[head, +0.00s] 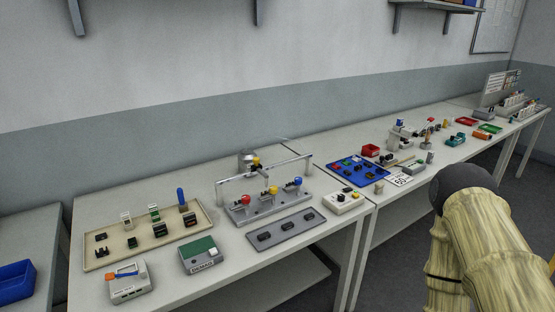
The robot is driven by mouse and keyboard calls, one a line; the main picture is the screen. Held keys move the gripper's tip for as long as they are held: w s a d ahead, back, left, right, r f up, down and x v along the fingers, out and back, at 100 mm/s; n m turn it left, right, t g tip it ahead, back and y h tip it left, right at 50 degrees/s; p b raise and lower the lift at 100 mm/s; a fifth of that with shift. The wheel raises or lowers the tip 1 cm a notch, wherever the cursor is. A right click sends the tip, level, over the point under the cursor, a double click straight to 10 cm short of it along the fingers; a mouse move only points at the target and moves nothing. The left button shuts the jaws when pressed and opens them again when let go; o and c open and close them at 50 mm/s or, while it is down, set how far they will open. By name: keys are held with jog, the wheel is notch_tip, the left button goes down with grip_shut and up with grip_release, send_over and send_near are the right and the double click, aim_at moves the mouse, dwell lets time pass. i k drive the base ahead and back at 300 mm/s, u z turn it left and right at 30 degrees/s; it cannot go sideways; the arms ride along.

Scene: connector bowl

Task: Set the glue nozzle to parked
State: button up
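I cannot tell for certain which thing is the glue nozzle; no readable label marks it. A grey gantry frame (293,160) stands on the near table, with a small yellow-topped part (256,163) at its crossbar. Below it, a grey base (243,216) carries several knobs, including a red knob (246,199), a yellow knob (273,190) and a blue knob (297,181). A small light-grey device (400,136) with a blue top stands farther right. My gripper is outside the view; only my arm shows at the lower right.
A beige tray (112,258) with small connectors, a white box (130,288) with an orange-and-blue part, and a green-topped box (200,255) stand at the front left. A dark grey plate (263,240) and a blue board (342,168) lie farther right. Shelves hang above.

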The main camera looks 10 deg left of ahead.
aim_at(258, 168)
jog(key=z, duration=1.05)
jog(key=i, duration=1)
jog(key=u, duration=1.5)
